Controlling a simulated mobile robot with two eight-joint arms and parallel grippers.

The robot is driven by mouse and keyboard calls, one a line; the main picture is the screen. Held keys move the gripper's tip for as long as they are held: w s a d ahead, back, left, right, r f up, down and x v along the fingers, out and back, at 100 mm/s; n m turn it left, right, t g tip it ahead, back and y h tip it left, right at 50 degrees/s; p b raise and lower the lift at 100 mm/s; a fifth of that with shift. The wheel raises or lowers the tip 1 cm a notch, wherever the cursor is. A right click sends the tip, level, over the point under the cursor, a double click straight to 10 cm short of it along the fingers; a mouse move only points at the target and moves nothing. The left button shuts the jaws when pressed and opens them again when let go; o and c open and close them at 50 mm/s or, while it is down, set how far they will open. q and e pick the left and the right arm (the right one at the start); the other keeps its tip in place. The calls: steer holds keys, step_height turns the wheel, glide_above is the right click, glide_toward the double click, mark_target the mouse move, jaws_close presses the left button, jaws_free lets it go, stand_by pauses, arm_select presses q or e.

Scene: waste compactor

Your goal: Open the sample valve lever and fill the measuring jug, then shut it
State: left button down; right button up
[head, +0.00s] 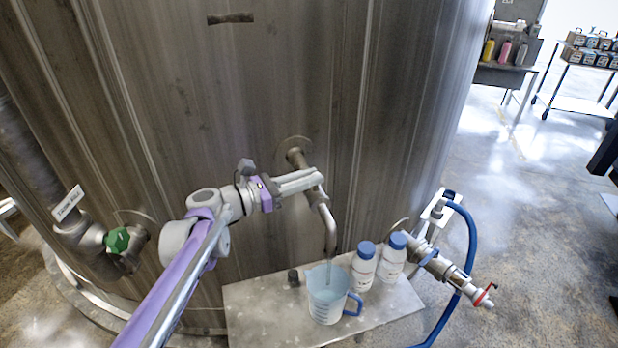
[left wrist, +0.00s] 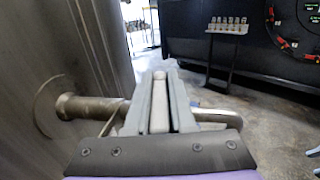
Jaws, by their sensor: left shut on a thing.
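The steel sample valve (head: 297,158) sticks out of the large tank, and its spout (head: 329,238) bends down over the measuring jug. My left gripper (head: 314,179) is at the valve, shut on the lever. In the left wrist view the pale lever (left wrist: 159,104) lies lengthwise between the two grey fingers. The clear measuring jug (head: 322,306) with a blue handle stands upright on a metal shelf below the spout. A thin pale stream seems to run from the spout into it, and bluish liquid shows inside; its exact level is hard to tell. My right gripper is out of view.
Two white bottles with blue caps (head: 364,268) stand right of the jug on the shelf (head: 262,318). A small black cap (head: 293,278) lies to its left. Another valve (head: 447,272) with a blue hose (head: 470,235) is at right. A green-handled valve (head: 118,240) is at left.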

arm_select(q)
steer(key=shift+w+m+g+h, duration=0.15)
steer(key=shift+m+g+h, duration=0.45)
steer(key=shift+m+g, duration=0.65)
steer(key=shift+g, duration=0.35)
steer(key=c, duration=0.8)
jaws_free()
steer(key=shift+o, duration=0.2)
steer(key=v, duration=1.1)
